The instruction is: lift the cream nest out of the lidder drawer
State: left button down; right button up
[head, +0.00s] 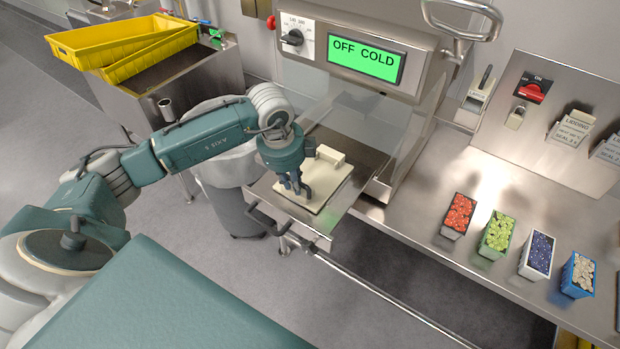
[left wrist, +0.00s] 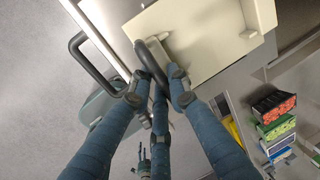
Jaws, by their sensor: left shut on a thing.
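The cream nest (head: 334,177) is a flat plate with a raised block at its far edge. It sits at the open lidder drawer (head: 338,221), under the lidder; I cannot tell whether it touches the drawer floor. My left gripper (head: 298,190) is over the nest's near left part, its fingers shut. In the left wrist view the fingertips (left wrist: 158,90) close at the edge of the nest (left wrist: 205,32), around a grey loop. The fingers hide part of this grip. The drawer's black bar handle (left wrist: 92,62) is beside them.
The lidder's green display (head: 367,60) reads OFF COLD. Several small filled containers stand on the steel counter at right, including a red one (head: 458,215) and a blue one (head: 579,274). Yellow bins (head: 120,45) are at upper left. A grey bin stands beneath my arm, left of the drawer.

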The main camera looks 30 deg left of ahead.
pick_arm(q)
jog(key=shift+r+p, duration=0.7)
jog(key=shift+r, duration=0.8)
jog(key=shift+w+r+p, duration=0.1)
jog(key=shift+r+p, duration=0.6)
jog(key=shift+r, duration=0.6)
